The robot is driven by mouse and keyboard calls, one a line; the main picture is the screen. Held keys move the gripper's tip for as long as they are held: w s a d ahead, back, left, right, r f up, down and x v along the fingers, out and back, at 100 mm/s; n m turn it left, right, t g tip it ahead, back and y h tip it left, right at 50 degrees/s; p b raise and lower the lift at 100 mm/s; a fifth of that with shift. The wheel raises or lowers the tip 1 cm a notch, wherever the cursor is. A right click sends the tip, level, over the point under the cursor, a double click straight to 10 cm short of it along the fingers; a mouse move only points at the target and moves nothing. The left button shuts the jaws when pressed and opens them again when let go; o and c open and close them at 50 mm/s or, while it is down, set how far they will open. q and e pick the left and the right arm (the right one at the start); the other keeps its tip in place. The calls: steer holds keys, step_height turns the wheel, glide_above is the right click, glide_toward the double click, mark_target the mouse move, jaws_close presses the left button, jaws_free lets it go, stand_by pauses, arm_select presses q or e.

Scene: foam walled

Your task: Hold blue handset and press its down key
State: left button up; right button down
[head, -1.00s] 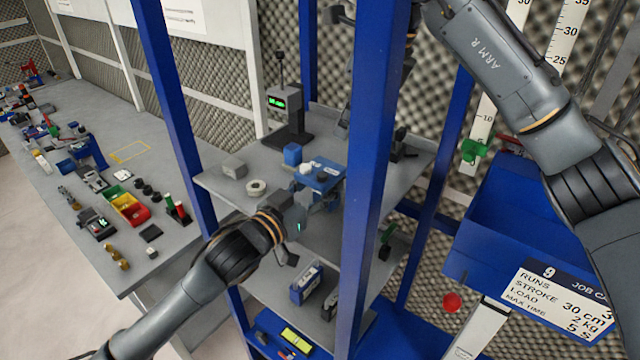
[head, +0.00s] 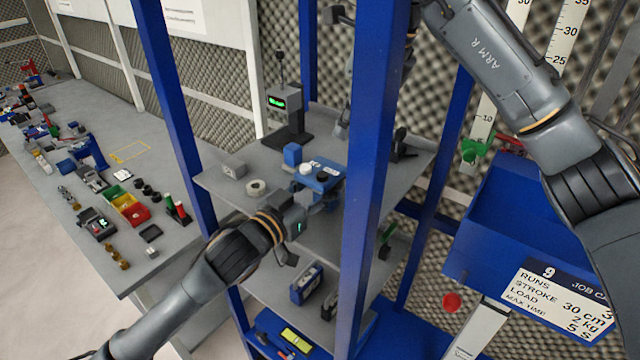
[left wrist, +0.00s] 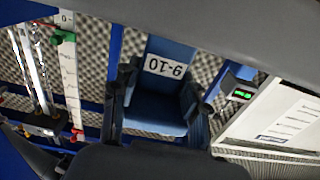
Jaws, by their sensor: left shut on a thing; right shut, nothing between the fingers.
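The blue handset (head: 330,185) is held above the upper grey shelf in the head view, with a white key (head: 306,169) and a dark key (head: 322,176) on its upward face. Which key is down cannot be read. My left gripper (head: 318,198) is shut on the handset from the near side. In the left wrist view, a blue body (left wrist: 165,100) with a white "9-10" label sits between my fingers. My right gripper (head: 342,131) is shut and empty, above and right of the handset, apart from it. The blue post partly hides my right arm.
A blue post (head: 368,180) stands in front. A workbench (head: 110,170) lies left.

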steer(key=a+m+t+y, duration=0.1)
steer(key=m, duration=0.2)
steer(key=w+a+r+m+t+y, duration=0.1)
steer(key=m+y, duration=0.1)
steer(key=m, duration=0.1)
steer(key=m+y, duration=0.1)
steer(key=m, duration=0.3)
steer(key=shift+w+a+r+t, duration=0.25)
steer(key=shift+a+r+t, duration=0.1)
steer(key=shift+a+t, duration=0.05)
steer(key=shift+f, duration=0.1)
glide_toward(309, 170)
steer(key=shift+x, duration=2.15)
steer(key=shift+w+a, duration=0.1)
steer(key=shift+f, duration=0.3)
